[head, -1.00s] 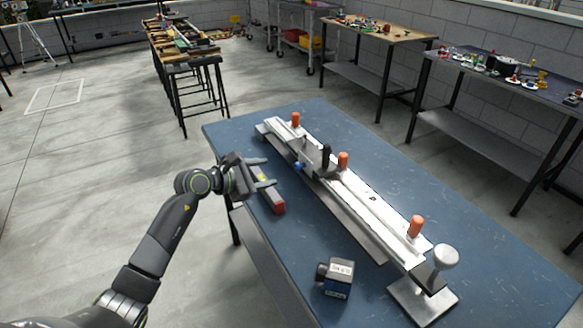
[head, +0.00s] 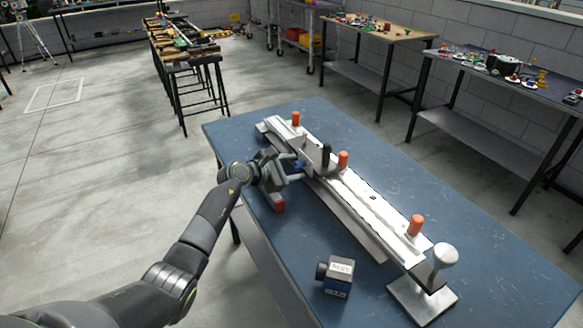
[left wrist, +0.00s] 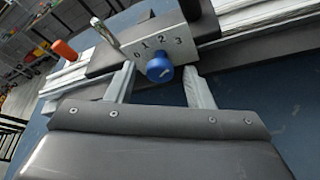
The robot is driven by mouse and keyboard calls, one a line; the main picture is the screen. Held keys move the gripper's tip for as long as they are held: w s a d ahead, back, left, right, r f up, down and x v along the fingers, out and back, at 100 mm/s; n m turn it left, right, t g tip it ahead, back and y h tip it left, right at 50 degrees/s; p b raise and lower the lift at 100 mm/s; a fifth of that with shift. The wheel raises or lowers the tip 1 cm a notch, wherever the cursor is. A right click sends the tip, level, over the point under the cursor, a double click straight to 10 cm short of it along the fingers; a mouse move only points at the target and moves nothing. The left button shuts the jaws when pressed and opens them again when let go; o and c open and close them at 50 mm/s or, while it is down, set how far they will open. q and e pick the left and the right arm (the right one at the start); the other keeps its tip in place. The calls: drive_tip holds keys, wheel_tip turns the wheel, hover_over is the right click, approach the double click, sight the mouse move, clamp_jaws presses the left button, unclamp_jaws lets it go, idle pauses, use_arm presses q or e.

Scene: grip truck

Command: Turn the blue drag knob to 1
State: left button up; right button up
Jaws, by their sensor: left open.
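The blue drag knob (left wrist: 158,69) sits on a grey plate (left wrist: 150,48) marked 0, 1, 2 and 3, on the side of the long white rail device (head: 350,195). It also shows in the head view (head: 299,165), partly hidden by my gripper. My left gripper (left wrist: 159,74) is open, with one finger on each side of the knob. My right gripper is not in view.
Orange pegs (head: 343,160) and a black upright handle (head: 326,154) stand on the device. A red block (head: 279,206) lies near the blue table's (head: 470,240) left edge. A dark boxy device (head: 337,277) stands at the front. The table's right side is clear.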

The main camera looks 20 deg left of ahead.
use_arm(q)
drive_tip(key=c, duration=1)
